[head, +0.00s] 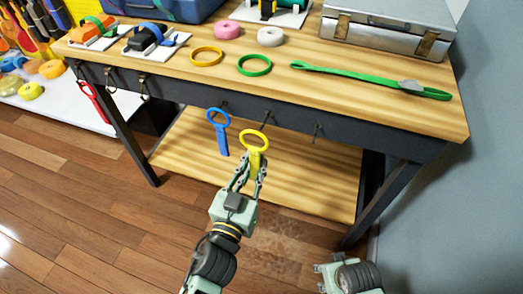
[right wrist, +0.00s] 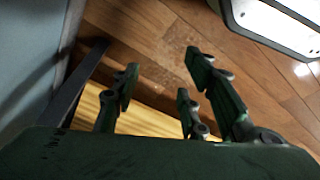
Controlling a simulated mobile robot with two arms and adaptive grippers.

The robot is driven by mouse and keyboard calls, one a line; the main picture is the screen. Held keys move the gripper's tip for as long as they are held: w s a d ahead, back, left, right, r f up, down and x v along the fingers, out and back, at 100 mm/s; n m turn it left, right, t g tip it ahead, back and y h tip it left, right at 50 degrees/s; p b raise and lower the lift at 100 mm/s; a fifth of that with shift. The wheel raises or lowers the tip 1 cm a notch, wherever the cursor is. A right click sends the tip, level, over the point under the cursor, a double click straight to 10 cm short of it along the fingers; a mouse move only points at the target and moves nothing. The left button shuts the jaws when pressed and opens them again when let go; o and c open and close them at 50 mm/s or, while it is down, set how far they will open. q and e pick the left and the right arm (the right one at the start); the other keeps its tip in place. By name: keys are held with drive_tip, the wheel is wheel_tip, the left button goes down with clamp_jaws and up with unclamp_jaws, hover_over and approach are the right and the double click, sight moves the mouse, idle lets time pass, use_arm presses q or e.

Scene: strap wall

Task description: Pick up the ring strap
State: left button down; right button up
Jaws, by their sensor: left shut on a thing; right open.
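A yellow ring strap (head: 253,139) is upright in front of the workbench, ring at the top and tail down. My left gripper (head: 248,178) is shut on its tail from below. The ring is just below and left of a hook (head: 268,118) on the bench's front edge and looks clear of it. A blue ring strap (head: 218,130) hangs to the left of it. My right gripper (right wrist: 163,75) is open and empty in the right wrist view, pointing past the bench toward the floor. Its arm shows at the bottom right of the head view.
The workbench top (head: 330,90) holds a green strap (head: 370,78), a yellow ring (head: 206,56), a green ring (head: 254,65), tape rolls and a metal case (head: 385,35). A red strap (head: 95,101) hangs at the left. A lower shelf (head: 300,185) lies behind my left gripper. The wooden floor in front is clear.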

use_arm(q)
drive_tip(key=v, duration=1.1)
idle(0.5)
